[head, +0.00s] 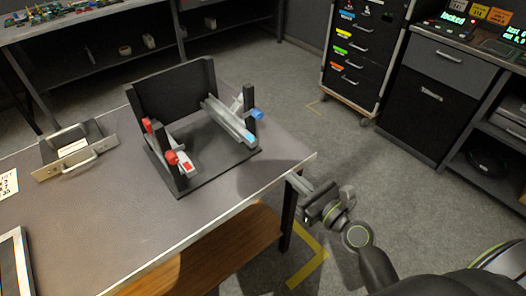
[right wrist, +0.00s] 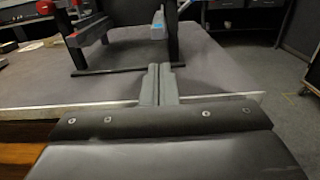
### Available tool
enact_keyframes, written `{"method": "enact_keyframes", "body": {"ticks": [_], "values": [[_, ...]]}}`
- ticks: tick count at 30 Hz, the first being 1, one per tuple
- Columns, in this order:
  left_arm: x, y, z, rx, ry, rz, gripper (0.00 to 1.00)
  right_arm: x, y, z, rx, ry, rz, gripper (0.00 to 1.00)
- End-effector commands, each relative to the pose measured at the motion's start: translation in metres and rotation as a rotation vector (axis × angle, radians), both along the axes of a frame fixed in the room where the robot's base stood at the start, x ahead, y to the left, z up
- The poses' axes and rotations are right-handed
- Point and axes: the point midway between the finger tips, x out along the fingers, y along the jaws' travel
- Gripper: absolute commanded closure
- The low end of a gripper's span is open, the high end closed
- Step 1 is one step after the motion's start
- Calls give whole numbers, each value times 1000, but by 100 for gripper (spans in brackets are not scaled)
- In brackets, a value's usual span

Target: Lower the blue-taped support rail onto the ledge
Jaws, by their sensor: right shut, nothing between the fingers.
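The blue-taped support rail (head: 229,121) is a grey bar on the right side of a black stand (head: 218,167) on the table. Its near end carries blue tape, and a blue knob (head: 257,114) sits on the post beside it. In the right wrist view the rail's grey end (right wrist: 158,27) shows ahead of my fingers. I cannot make out the ledge clearly. My right gripper (head: 293,179) is shut and empty at the table's front right corner, apart from the rail. Its closed fingers also show in the right wrist view (right wrist: 158,82). My left gripper is out of view.
A red-taped rail (head: 184,164) with red knobs sits on the stand's left side. The stand has a tall black back panel (head: 177,90). A metal plate with a handle (head: 75,152) lies at the table's left. The table front (head: 215,205) is mostly clear.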

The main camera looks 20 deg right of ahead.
Motion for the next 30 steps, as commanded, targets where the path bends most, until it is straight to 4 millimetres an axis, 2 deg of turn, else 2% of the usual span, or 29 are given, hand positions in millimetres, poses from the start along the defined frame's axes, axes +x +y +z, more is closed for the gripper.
{"method": "enact_keyframes", "body": {"ticks": [12,18,24,30], "values": [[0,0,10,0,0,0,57,76,27,1,-2,-1,0,100],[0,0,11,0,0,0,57,106,39,0,-4,1,-1,100],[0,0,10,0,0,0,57,120,44,0,-4,1,-1,100],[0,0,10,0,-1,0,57,123,45,-1,-5,1,-1,100]]}}
